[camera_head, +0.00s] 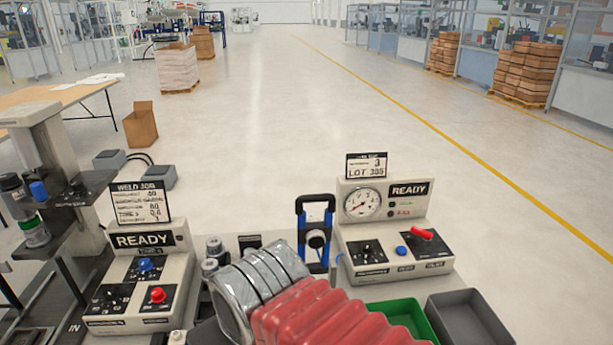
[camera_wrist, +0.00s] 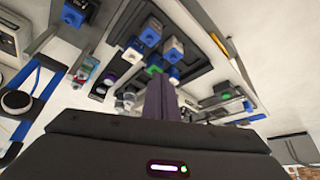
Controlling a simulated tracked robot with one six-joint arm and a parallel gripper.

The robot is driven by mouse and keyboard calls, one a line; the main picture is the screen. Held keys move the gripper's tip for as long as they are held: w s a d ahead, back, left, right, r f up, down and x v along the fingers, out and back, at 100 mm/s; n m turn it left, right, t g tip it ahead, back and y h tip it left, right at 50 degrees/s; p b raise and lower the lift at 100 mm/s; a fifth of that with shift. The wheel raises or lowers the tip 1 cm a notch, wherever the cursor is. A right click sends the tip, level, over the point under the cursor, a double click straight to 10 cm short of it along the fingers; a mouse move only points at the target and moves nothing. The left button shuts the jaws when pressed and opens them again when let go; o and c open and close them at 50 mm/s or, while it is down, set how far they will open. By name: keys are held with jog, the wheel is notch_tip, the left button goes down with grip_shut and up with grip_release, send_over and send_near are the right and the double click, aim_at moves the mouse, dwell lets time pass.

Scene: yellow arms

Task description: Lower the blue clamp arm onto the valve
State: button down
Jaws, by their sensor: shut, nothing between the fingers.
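The clamp (camera_head: 316,232) stands upright near the middle of the head view, with blue side bars, a black top bar and a round black piece between them. In the wrist view, blue bars (camera_wrist: 24,92) and a round black and white piece (camera_wrist: 16,102) at the left edge look like the same clamp. I cannot clearly tell the valve from the parts around it. My gripper (camera_wrist: 163,92) shows in the wrist view as purple fingers, closed together and empty, apart from the clamp. In the head view my arm's sleeve hides the fingers.
A READY panel with a gauge (camera_head: 385,235) stands right of the clamp; another READY panel (camera_head: 140,275) stands left. A green bin (camera_head: 405,318) and a grey bin (camera_head: 470,315) are at front right. Blue-topped blocks (camera_wrist: 172,47) sit in a dark tray in the wrist view.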

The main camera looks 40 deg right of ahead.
jog(key=shift+w, duration=0.1)
dwell(0.3)
jog(key=w+d+r+m+g+h, duration=0.1)
jog(key=w+d+r+m, duration=0.1)
jog(key=w+d+r, duration=0.35)
jog(key=w+d+r+m+g, duration=0.1)
jog(key=w+d+r+m, duration=0.15)
jog(key=d+r, duration=0.55)
jog(key=w+d+r+m, duration=0.1)
jog(key=d+r, duration=0.4)
jog(key=d, duration=0.2)
jog(key=w+d+r+m+g, duration=0.1)
jog(key=d+r, duration=0.4)
jog(key=d, duration=0.2)
jog(key=shift+d+r, duration=0.15)
jog(key=shift+d, duration=0.25)
jog(key=shift+w, duration=0.1)
